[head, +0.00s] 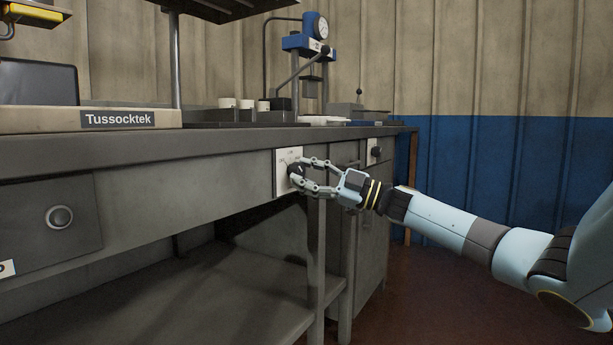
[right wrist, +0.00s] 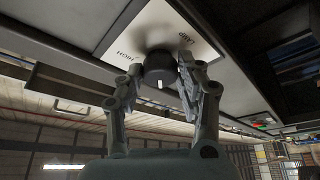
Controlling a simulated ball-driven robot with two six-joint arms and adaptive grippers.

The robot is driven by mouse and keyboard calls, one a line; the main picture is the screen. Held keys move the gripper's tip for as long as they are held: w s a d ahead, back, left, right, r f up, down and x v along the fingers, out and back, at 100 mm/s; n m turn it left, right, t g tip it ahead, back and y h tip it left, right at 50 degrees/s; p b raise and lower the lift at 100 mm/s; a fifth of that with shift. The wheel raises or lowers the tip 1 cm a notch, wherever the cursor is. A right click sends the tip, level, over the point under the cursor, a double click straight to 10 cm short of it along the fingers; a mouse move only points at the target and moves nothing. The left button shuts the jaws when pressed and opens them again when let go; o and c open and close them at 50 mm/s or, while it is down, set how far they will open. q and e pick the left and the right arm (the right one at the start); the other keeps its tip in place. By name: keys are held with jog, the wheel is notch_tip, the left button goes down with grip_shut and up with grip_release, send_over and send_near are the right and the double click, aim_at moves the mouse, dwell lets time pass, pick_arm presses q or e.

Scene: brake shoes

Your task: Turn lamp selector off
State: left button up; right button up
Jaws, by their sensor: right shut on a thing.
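The lamp selector is a dark round knob (right wrist: 160,70) with a white mark, on a white plate (right wrist: 148,27) in the right wrist view. The plate reads "LAMP" and "HIGH". In the head view the plate (head: 283,172) is on the front of the workbench, and the knob is partly hidden by my fingers. My right gripper (head: 299,173) reaches it from the right, with its two fingers on either side of the knob, shut on it. It also shows in the right wrist view (right wrist: 157,84). My left gripper is not in view.
A second plate with a dark knob (head: 375,151) is farther right on the bench front. A drawer with a round knob (head: 59,217) is at the left. The bench top (head: 230,140) holds a blue press (head: 308,45) and small white cups. Floor at the right is clear.

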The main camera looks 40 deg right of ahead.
dwell(0.3)
jog(key=o, duration=1.1)
jog(key=shift+o, duration=0.2)
jog(key=v, duration=1.2)
jog(key=shift+s, duration=0.1)
